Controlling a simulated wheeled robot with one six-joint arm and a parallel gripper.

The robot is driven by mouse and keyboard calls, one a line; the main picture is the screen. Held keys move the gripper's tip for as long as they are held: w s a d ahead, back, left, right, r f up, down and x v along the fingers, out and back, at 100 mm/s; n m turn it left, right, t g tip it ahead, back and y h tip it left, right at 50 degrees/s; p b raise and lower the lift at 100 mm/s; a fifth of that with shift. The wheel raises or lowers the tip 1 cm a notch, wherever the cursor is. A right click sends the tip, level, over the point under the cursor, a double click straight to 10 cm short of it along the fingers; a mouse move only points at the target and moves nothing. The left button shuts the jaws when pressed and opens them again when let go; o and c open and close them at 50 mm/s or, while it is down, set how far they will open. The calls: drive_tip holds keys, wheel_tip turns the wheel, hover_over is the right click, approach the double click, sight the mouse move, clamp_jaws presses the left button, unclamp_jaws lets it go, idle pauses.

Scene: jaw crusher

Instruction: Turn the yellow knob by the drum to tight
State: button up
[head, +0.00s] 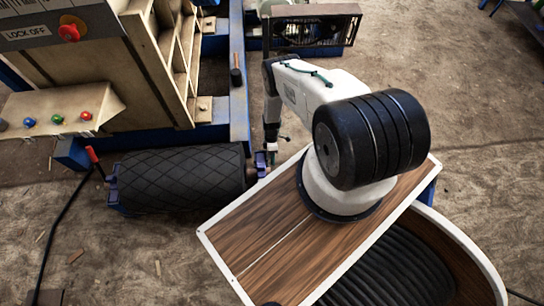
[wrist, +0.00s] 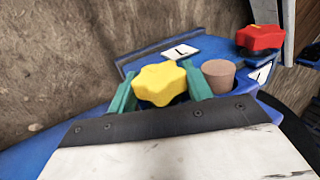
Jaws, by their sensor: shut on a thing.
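The yellow lobed knob (wrist: 160,83) sits on a blue bracket (wrist: 135,65) in the wrist view. My gripper (wrist: 161,88) has its two green fingers on either side of the knob, shut on it. A white label with "L" (wrist: 181,50) lies just behind the knob. The black drum with a crosshatched surface (head: 180,178) lies on its side in the head view. My gripper (head: 272,156) is at the drum's right end there. The knob is too small or hidden to make out in the head view.
A red knob (wrist: 260,39) stands to the right, with a brown round post (wrist: 218,76) close beside my right finger. A crusher frame (head: 150,65) with a button panel (head: 60,115) stands behind the drum. A black cable (head: 62,215) runs along the floor at left.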

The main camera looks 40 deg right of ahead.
drive_tip(key=shift+w+d+r, duration=0.1)
drive_tip(key=shift+w, duration=0.15)
idle(0.3)
drive_tip(key=o, duration=1)
drive_tip(key=shift+s, duration=0.1)
drive_tip(key=shift+w+v, duration=0.1)
drive_tip(key=shift+v, duration=1.85)
drive_tip(key=shift+w+v, duration=0.15)
drive_tip(key=shift+v, duration=1.8)
drive_tip(key=shift+d, duration=0.1)
